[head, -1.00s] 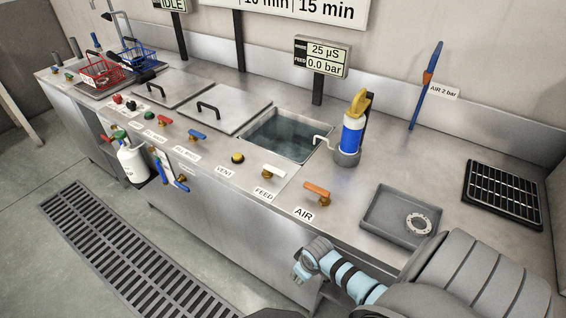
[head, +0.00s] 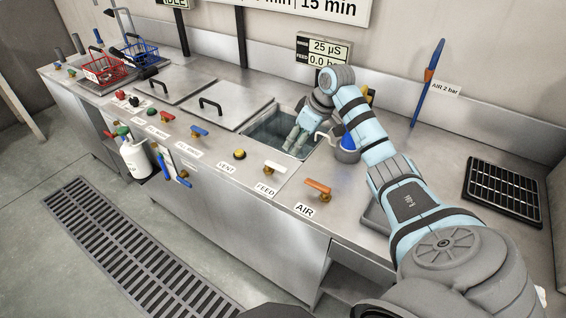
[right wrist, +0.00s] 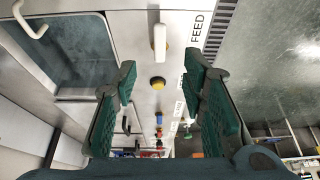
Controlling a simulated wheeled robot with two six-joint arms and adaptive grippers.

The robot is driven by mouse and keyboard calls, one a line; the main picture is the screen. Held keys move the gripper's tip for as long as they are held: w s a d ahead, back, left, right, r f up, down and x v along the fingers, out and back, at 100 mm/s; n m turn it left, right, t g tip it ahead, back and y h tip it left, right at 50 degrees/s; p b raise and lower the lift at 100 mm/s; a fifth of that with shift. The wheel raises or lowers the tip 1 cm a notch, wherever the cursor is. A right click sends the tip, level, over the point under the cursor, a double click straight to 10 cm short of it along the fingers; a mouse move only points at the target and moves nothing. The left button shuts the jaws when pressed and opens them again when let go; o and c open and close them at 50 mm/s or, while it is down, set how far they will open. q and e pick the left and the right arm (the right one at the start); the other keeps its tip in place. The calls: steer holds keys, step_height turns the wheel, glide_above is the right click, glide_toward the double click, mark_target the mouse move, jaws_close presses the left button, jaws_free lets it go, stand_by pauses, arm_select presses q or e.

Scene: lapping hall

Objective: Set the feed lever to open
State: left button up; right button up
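The feed lever (head: 276,168) is a white handle on a brass-coloured base, beside the FEED label (head: 265,189) on the counter's front strip. In the right wrist view the feed lever (right wrist: 159,40) shows ahead, beyond the fingertips, roughly in line with the gap between them. My right gripper (head: 297,140) is over the sink, behind the lever and apart from it. In the right wrist view its green-padded fingers (right wrist: 160,85) are spread with nothing between them. My left gripper is not in view.
The orange AIR lever (head: 318,187) is to the right and the yellow VENT knob (head: 239,154) to the left. The display (head: 324,50) is partly covered by my arm.

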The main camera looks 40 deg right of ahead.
mark_target(281, 168)
steer(key=b+x, duration=0.2)
steer(key=x, duration=1)
steer(key=shift+f+b, duration=0.35)
steer(key=shift+c, duration=0.4)
jaws_close()
